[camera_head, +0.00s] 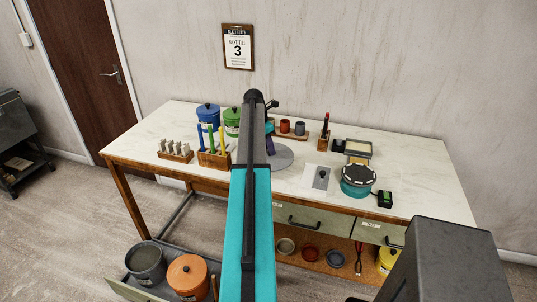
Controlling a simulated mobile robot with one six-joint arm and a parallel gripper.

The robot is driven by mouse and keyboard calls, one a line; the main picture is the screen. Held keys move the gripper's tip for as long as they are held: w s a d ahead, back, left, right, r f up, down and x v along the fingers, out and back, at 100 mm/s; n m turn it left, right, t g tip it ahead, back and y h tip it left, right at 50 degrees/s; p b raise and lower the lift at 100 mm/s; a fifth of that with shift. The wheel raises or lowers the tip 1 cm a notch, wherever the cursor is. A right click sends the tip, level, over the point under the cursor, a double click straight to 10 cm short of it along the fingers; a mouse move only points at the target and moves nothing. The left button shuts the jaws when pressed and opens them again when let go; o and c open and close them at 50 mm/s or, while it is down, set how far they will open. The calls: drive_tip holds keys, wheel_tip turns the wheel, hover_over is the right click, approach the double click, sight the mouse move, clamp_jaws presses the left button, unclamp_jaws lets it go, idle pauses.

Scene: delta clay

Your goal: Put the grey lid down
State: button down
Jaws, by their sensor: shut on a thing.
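The grey lid (283,158) shows as a flat grey disc over the middle of the worktable (420,180), its left part hidden behind my arm. My gripper (269,146) is at the far end of the arm, mostly hidden by it, and is shut on the grey lid. The fingertips do not show. I cannot tell whether the disc touches the tabletop or hangs just above it. An open grey bucket (146,264) stands low at the front left.
A blue pot (208,117), green pot (232,122) and tool racks (213,159) stand left of the lid. Small cups (292,128) are behind it. A white card (316,178) and teal round device (357,182) are right. An orange bucket (187,276) is below.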

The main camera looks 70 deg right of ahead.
drive_tip(key=shift+f+p, duration=0.6)
drive_tip(key=shift+f, duration=1.25)
drive_tip(key=shift+f, duration=0.15)
drive_tip(key=c, duration=1.5)
unclamp_jaws()
drive_tip(key=shift+r, duration=0.25)
drive_tip(key=shift+b+v, duration=1.5)
drive_tip(key=shift+v, duration=4.4)
